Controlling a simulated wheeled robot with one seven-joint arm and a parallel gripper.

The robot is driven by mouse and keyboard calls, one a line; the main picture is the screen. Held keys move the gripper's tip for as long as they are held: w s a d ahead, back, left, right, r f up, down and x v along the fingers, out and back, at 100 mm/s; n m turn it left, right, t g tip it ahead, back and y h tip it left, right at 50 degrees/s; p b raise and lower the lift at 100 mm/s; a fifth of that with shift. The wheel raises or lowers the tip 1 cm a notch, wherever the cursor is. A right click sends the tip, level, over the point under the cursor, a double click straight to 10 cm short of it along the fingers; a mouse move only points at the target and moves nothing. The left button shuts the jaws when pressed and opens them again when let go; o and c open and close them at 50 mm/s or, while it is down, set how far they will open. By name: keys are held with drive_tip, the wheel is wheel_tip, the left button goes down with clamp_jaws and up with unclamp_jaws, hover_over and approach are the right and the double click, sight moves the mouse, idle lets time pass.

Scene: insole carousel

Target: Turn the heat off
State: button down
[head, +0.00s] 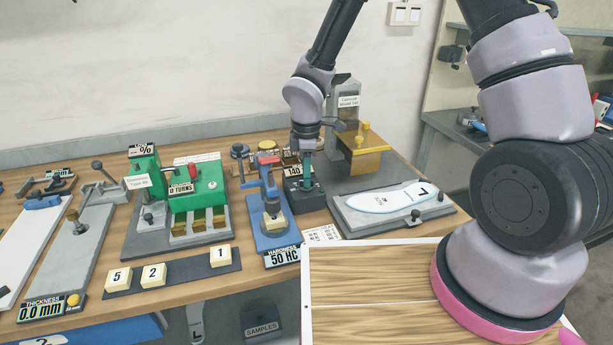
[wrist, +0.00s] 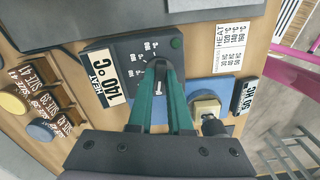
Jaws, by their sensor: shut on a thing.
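The heat control box (wrist: 112,52) is black, with a dial scale of temperature marks and a small green lamp (wrist: 175,43) at its corner. Its label reads HEAT 140 °C (wrist: 103,78). In the head view the box (head: 293,197) sits on the bench, between the blue hardness tester and the insole plate. My gripper (wrist: 158,78), with green fingers, is shut on the dial knob (wrist: 158,66) from above. The fingers hide part of the knob and the lower dial. In the head view my gripper (head: 307,178) comes straight down onto the box.
The blue hardness tester (head: 268,229) reads 50 HC, just left of the box. A plate with a white insole (head: 385,200) lies to the right. A contour block (head: 345,105) stands behind. A printed temperature card (wrist: 231,46) lies beside the box.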

drive_tip(key=shift+n, duration=0.4)
drive_tip(key=c, duration=0.8)
unclamp_jaws()
drive_tip(key=shift+c, duration=0.2)
wheel_tip(320, 180, up, 11)
drive_tip(key=shift+f, duration=0.1)
